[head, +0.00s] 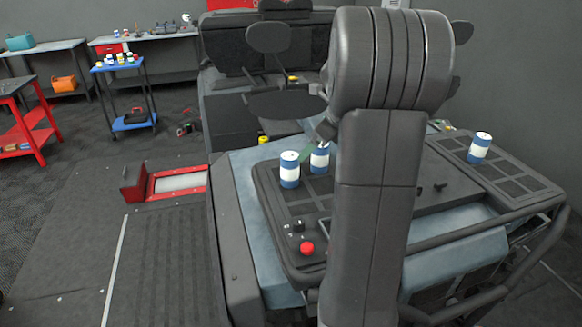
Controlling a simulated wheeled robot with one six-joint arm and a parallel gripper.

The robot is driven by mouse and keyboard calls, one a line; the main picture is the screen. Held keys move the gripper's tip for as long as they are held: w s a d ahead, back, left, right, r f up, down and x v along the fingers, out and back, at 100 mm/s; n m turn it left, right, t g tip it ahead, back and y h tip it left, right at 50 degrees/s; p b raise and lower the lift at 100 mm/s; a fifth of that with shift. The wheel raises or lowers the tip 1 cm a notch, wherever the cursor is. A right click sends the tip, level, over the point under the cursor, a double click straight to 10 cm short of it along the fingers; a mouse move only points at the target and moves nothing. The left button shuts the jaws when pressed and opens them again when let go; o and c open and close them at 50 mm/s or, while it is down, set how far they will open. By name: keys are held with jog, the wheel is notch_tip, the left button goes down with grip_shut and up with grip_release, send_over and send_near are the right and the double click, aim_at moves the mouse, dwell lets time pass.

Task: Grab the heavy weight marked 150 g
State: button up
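Three blue-and-white cylindrical weights are in the head view. One (289,170) stands upright on the left part of the dark console panel. A second (319,159) stands just right of it, partly hidden by my arm. A third (479,148) stands apart on the right panel. Their markings are too small to read, so I cannot tell which is 150 g. Part of my gripper (314,148) shows beside my arm, close to the tops of the two left weights. My arm hides most of it. I cannot tell if its fingers are open or touching a weight.
A red button (307,248) and small knobs are on the console (270,215) in front of the left weights. Black tube rails (480,228) run along the right side. A blue cart (132,121) and benches stand at the back left. The floor at left is mostly clear.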

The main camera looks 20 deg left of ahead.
aim_at(290, 167)
jog(key=x, duration=0.7)
jog(key=p+x, duration=0.1)
jog(key=x, duration=0.3)
jog(key=shift+s+a+r, duration=0.1)
jog(key=shift+s+a, duration=0.15)
jog(key=shift+a, duration=0.15)
jog(key=shift+c, duration=0.2)
jog(key=c, duration=1.1)
